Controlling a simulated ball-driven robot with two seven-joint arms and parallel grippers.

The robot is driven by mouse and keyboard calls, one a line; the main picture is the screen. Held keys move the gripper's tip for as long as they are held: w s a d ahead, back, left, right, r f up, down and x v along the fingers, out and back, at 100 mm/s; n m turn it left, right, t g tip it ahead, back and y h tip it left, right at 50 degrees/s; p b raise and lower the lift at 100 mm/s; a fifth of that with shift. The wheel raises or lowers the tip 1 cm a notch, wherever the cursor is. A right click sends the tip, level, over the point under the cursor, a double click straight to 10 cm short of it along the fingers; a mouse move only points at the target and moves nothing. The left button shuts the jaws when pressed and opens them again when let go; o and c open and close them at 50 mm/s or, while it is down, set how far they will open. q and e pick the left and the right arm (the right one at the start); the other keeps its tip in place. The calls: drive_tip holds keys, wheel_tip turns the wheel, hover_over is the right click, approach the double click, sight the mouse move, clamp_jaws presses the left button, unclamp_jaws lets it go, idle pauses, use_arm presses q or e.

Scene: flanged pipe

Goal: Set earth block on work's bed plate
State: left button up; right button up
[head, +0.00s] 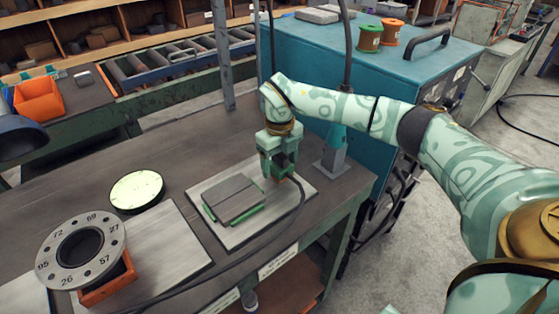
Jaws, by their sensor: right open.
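My right gripper (279,170) is open and low over the right part of a light metal plate (232,238). A small dark block with a coppery patch, seemingly the earth block (291,178), is at its fingertips and partly hidden by them. A black cable (297,208) runs from there toward the lower left. The work, a grey numbered flange (104,252) with a dark central bore, stands on an orange support (112,286) at the lower left. Under it lies another light plate, apparently the work's bed plate (177,242). My left gripper is not in view.
A dark slab on a green base (233,199) lies left of my right gripper. A round pale-green disc (136,190) lies behind the flange. A metal post (223,55) rises behind. A teal cabinet (310,60) stands at the right. The bench middle is fairly clear.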

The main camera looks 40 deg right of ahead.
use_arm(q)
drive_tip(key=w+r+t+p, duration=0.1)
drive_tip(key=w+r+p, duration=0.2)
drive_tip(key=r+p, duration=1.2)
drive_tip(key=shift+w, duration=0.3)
use_arm(e)
wheel_tip(320, 180, up, 25)
drive_tip(key=shift+r, duration=0.15)
